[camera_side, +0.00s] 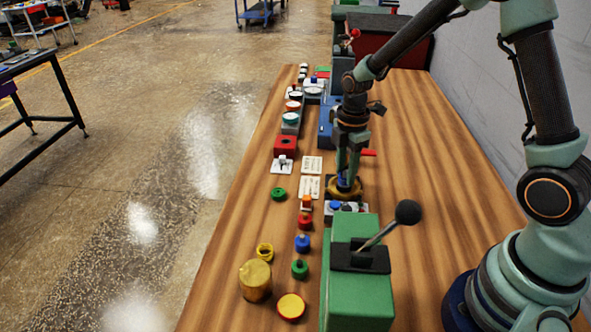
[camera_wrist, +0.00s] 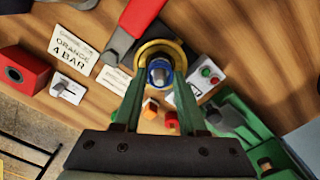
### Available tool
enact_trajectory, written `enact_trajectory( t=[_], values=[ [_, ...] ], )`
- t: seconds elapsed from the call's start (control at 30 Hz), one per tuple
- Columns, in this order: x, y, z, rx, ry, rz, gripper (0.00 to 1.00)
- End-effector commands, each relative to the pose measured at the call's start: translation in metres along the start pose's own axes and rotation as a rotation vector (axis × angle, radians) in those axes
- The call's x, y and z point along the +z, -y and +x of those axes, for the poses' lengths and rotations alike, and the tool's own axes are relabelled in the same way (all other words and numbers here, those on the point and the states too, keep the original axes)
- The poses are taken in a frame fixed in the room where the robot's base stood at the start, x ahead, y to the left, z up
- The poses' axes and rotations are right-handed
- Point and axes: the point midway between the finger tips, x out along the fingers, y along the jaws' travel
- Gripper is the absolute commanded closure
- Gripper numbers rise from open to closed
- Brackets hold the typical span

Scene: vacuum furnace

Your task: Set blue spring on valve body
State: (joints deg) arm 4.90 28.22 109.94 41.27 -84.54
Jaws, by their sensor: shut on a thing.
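The blue spring (camera_side: 343,181) is between the fingers of my gripper (camera_side: 347,173), which is shut on it. In the wrist view the blue spring (camera_wrist: 158,73) sits between the green fingertips of my gripper (camera_wrist: 158,82). The brass, round valve body (camera_wrist: 158,48) shows as a ring around the spring. In the side view the valve body (camera_side: 345,193) is directly under my fingertips. The spring appears within the valve body's outline; whether it touches the bottom is hidden by the fingers.
A green machine (camera_side: 355,285) with a black-knobbed lever stands in front. A button box (camera_wrist: 208,74) is right of the valve body in the wrist view. Small coloured parts, cards and a red block (camera_side: 285,145) line the left. The table's right side (camera_side: 430,170) is clear.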

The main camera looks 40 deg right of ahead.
Motion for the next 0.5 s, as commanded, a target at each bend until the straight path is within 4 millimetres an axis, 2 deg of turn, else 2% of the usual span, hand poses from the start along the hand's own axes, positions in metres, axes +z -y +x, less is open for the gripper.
enact_trajectory(
  t=[0.47,0.5],
  values=[
    [0.0000,0.0001,0.0037,-0.001,0.000,0.000,1.00],
    [0.0000,0.0001,0.0036,0.000,0.000,0.000,0.48]
  ],
)
